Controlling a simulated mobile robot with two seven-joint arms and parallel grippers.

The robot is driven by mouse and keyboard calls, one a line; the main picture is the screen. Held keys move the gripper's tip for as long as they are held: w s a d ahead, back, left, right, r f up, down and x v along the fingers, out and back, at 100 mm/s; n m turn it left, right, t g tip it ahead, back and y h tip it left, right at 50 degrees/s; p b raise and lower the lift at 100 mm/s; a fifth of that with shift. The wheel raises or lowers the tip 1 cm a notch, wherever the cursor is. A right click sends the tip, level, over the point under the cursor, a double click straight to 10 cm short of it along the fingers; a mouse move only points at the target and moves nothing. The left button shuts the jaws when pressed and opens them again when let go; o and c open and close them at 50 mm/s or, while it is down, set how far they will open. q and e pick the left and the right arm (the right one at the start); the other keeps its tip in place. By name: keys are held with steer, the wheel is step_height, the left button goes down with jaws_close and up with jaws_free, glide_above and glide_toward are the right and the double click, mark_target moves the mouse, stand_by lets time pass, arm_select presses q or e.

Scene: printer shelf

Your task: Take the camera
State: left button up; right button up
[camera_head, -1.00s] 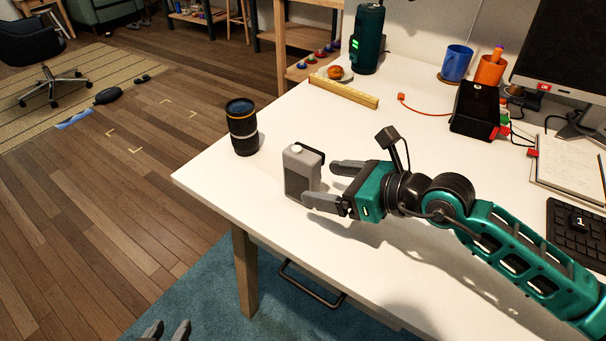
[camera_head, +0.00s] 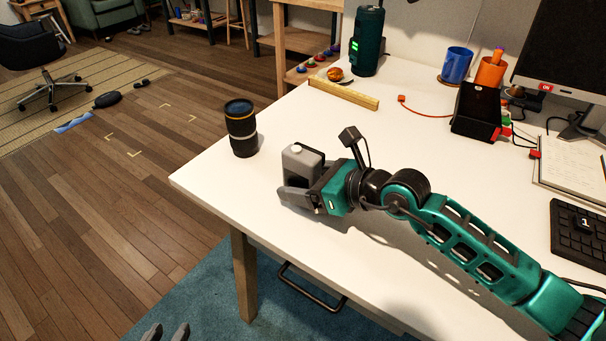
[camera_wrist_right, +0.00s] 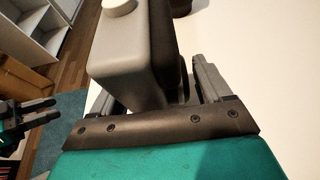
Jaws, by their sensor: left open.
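The small grey camera (camera_head: 297,163) stands upright on the white desk near its left edge. My right gripper (camera_head: 303,180) reaches it from the right, with one finger in front of its lower part; the far finger is hidden behind it. In the right wrist view the camera's grey body (camera_wrist_right: 128,48) stands at the jaws, and a gap shows beside the right-hand finger, so the jaws look open around it. My left gripper (camera_head: 167,332) is open and empty at the bottom edge of the head view, below the desk.
A black lens-like cylinder (camera_head: 241,128) stands on the desk's left edge, close to the camera. A wooden ruler (camera_head: 344,93), a green device (camera_head: 367,42), a black box (camera_head: 476,110) and cups lie further back. The desk front (camera_head: 290,238) is clear.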

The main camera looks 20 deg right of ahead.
steer(key=c, duration=1.2)
steer(key=shift+r, duration=0.1)
